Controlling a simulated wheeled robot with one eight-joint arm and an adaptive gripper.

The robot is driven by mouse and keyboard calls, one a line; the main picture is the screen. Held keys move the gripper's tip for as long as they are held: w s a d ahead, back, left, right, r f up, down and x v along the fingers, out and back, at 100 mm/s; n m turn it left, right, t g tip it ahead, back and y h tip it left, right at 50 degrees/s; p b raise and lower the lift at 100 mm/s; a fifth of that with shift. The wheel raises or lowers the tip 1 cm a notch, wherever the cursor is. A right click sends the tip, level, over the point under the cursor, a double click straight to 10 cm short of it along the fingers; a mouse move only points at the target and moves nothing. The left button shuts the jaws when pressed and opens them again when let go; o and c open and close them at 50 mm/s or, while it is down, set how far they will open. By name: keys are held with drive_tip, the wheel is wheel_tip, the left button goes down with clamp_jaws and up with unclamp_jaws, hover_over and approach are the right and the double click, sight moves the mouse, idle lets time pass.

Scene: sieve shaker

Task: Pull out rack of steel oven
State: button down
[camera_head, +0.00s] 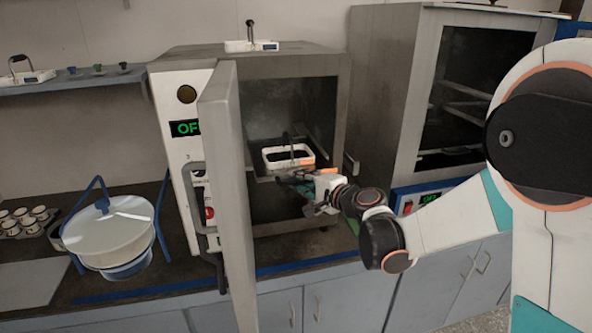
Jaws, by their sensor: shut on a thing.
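The steel oven (175,53) stands on the bench with its door (228,180) swung open toward me, to the left of its dark chamber. Inside, the rack (262,178) is partly visible at mid height, with a white rectangular tray (270,163) with a raised handle on it. My gripper (297,178) reaches into the opening from the right and is shut on the front edge of the rack, just below the tray. The gripper and wrist hide much of the rack's right side, and the fingertips are small and hard to make out.
A second oven (397,70) with a dark window stands close on the right. A lidded white vessel (108,235) in a blue stand and several small cups (22,222) are on the left. Another white tray (250,46) rests on the oven top. The front bench strip is narrow.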

drive_tip(key=s+d, duration=0.2)
drive_tip(key=s, duration=0.6)
drive_tip(key=s+d, duration=0.3)
drive_tip(key=s, duration=0.6)
drive_tip(key=shift+s+f, duration=0.15)
drive_tip(key=shift+f, duration=0.15)
drive_tip(key=c, duration=1.7)
unclamp_jaws()
drive_tip(key=shift+w+f, duration=0.1)
drive_tip(key=shift+w, duration=0.1)
drive_tip(key=shift+o, duration=0.2)
drive_tip(key=shift+w, duration=0.1)
drive_tip(key=v, duration=0.7)
